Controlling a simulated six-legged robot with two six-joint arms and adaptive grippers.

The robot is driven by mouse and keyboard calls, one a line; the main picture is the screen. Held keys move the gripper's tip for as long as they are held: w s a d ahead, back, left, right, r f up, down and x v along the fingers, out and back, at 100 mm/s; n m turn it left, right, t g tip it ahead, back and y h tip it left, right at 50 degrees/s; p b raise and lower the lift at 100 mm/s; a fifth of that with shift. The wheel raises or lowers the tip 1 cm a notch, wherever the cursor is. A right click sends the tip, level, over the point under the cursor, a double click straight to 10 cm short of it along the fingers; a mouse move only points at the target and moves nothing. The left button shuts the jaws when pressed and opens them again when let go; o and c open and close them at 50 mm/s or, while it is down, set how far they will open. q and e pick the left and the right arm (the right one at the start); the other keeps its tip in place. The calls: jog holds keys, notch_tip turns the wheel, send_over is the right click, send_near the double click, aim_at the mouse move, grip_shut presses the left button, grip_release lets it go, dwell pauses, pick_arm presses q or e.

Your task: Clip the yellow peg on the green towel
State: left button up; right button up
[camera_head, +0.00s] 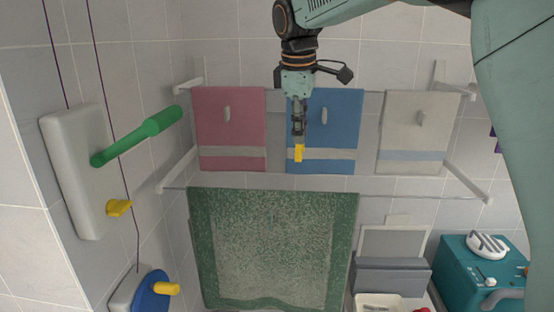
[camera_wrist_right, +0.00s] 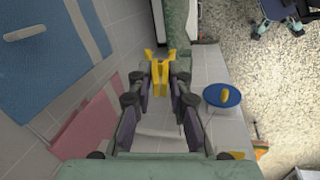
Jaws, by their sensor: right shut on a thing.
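My right gripper (camera_head: 298,130) is shut on the yellow peg (camera_head: 298,153). In the head view the peg shows in front of the lower part of the blue towel, above the green towel (camera_head: 270,250). The green towel hangs over the lower rail, with a dark green border and a speckled middle. In the right wrist view the peg (camera_wrist_right: 160,78) sits between the fingers of my gripper (camera_wrist_right: 160,95), its two prongs pointing away. The green towel (camera_wrist_right: 178,25) shows there as a narrow strip beyond the peg, apart from it as far as I can tell. My left gripper is not in view.
Pink (camera_head: 228,115), blue (camera_head: 345,115) and grey (camera_head: 415,125) towels hang on the upper rail. A white wall panel (camera_head: 70,160) with a green handle (camera_head: 140,135) juts out at left. A teal box (camera_head: 460,270) stands at lower right.

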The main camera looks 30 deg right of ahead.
jog(key=shift+s+d+n+t, duration=0.25)
jog(key=shift+d+n, duration=0.15)
jog(key=shift+n, duration=0.15)
jog(key=shift+s+d+n+t, duration=0.1)
jog(key=shift+d+n+t, duration=0.2)
jog(key=shift+n, duration=0.25)
jog(key=shift+a+f, duration=0.1)
jog(key=shift+f, duration=1.3)
grip_shut()
notch_tip(320, 180, down, 6)
jog(key=shift+r+b, duration=0.25)
jog(key=shift+b, duration=0.3)
